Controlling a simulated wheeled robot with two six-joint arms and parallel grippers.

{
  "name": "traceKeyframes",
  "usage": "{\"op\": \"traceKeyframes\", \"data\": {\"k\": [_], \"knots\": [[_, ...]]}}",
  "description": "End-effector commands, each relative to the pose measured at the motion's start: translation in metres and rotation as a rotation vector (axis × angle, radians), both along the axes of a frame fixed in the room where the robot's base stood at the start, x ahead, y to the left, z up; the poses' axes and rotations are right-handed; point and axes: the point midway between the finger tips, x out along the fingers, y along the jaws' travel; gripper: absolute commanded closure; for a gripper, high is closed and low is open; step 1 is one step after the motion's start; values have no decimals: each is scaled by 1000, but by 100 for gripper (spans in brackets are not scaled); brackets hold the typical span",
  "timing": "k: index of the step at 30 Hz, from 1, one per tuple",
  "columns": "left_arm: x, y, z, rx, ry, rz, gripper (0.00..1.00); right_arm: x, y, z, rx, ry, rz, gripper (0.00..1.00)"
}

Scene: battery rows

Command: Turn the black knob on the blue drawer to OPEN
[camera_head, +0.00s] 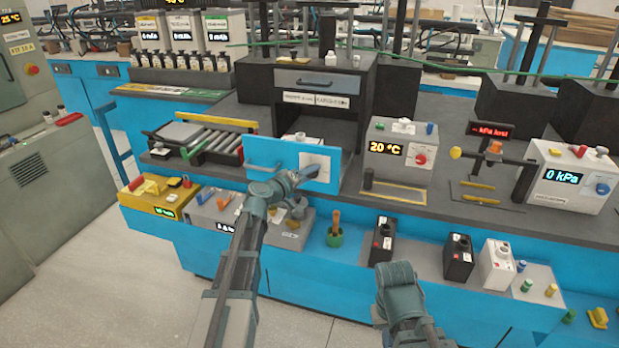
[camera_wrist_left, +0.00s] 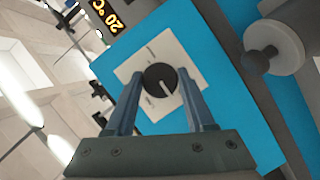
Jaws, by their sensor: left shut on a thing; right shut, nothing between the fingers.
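The blue drawer front (camera_head: 268,152) has a white plate (camera_head: 322,160) on its right half and a handle on its left half. The black knob (camera_wrist_left: 158,80) sits on the white plate (camera_wrist_left: 188,112) in the left wrist view. Its white pointer line slants down and to the right in that view; the labels are too small to read. My left gripper (camera_head: 305,176) is at the plate and shut on the knob, one finger on each side (camera_wrist_left: 160,76). In the head view the knob is hidden. My right gripper (camera_head: 393,276) is low, away from the drawer, and shut and empty.
A white box reading 20 °C (camera_head: 398,152) stands right of the drawer. A roller tray (camera_head: 205,143) lies to its left. Below are a yellow box (camera_head: 150,198), a green cup (camera_head: 334,238) and a black battery (camera_head: 381,240). A round grey piece (camera_wrist_left: 273,47) stands beside the panel.

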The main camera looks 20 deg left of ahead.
Motion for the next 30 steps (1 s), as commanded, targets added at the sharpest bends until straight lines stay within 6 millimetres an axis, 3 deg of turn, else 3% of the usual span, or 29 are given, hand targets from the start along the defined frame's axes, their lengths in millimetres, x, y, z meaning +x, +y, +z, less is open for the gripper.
{"op": "traceKeyframes", "data": {"k": [19, 20, 24, 30], "knots": [[0, 0, 0, -42, 3, 0, 100, 0, 0, -3, 0, 0, 0, 100], [0, 0, 0, -42, 3, 0, 40, 0, 0, -3, 0, 0, 0, 100], [0, 0, 0, -42, 2, 1, 16, 0, 0, -3, 0, 0, 0, 100], [0, 0, 0, -42, 2, 1, 16, 0, 0, -3, 0, 0, 0, 100]]}}
